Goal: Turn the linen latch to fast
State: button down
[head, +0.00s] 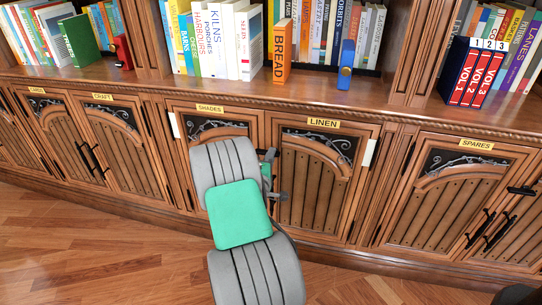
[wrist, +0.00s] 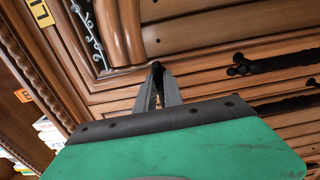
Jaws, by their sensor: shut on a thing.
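The linen door (head: 312,190) is shut under its yellow LINEN label (head: 323,123), on the cabinet's lower front. The label's edge also shows at the top left of the wrist view (wrist: 40,12). My gripper (wrist: 158,78) is at the door's left edge, its two grey fingers nearly together. They are shut on a small dark part that I take as the linen latch (wrist: 157,66), at the frame beside the carved panel. In the head view my arm covers much of that spot, and the latch's turn cannot be read clearly.
Black pull handles (wrist: 275,63) stick out close to my fingers in the wrist view. The shades door (head: 215,126) is left of linen, partly behind my arm. The spares door (head: 460,195) is to the right. Books line the shelf above; the wooden floor (head: 90,250) is clear.

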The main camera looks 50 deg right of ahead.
jog(key=c, duration=1.5)
grip_release()
jog(key=shift+o, duration=0.2)
jog(key=shift+a, duration=0.1)
jog(key=v, duration=0.7)
jog(key=shift+s+a, duration=0.25)
jog(key=shift+a, duration=0.05)
